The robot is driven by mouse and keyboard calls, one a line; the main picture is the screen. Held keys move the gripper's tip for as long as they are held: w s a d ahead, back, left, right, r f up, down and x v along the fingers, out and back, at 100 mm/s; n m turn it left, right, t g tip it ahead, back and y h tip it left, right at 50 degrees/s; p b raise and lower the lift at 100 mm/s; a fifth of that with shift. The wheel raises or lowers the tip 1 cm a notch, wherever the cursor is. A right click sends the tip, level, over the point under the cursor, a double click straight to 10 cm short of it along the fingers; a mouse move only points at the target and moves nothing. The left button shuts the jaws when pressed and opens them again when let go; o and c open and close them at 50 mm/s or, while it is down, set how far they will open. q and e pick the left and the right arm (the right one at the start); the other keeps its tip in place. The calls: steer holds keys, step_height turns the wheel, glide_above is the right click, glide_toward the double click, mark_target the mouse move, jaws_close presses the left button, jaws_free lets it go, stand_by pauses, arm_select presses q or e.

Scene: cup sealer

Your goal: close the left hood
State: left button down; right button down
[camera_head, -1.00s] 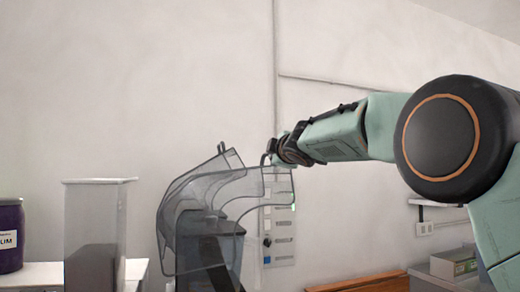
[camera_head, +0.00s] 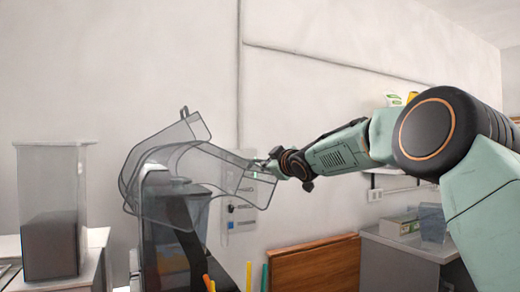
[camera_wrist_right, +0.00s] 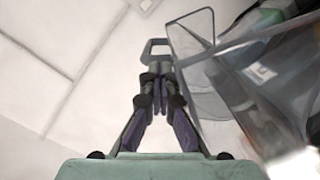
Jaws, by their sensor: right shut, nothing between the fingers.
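The see-through grey hood (camera_head: 212,168) of the cup sealer is in the middle left of the head view. It is raised and tilted over the dark machine body (camera_head: 172,235). Its clear panels overlap, so I cannot tell one hood cleanly from another. My right gripper (camera_head: 266,166) is shut and empty at the hood's right-hand edge; I cannot tell whether they touch. In the right wrist view the closed fingers (camera_wrist_right: 158,62) are close beside a clear hood panel (camera_wrist_right: 205,85). My left gripper is not in view.
A clear bin with dark contents (camera_head: 50,165) stands on a white counter at the left. A wall panel with switches (camera_head: 241,212) is behind the hood. A brown wooden board (camera_head: 312,268) and a grey cabinet (camera_head: 400,260) are at lower right. Several coloured sticks (camera_head: 249,275) stand at the bottom.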

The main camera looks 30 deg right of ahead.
step_height(320, 180, down, 20)
steer(key=m+y+b, duration=0.1)
steer(key=m, duration=0.6)
steer(key=shift+b, duration=0.35)
steer(key=shift+a+r, duration=0.1)
steer(key=shift+r, duration=0.05)
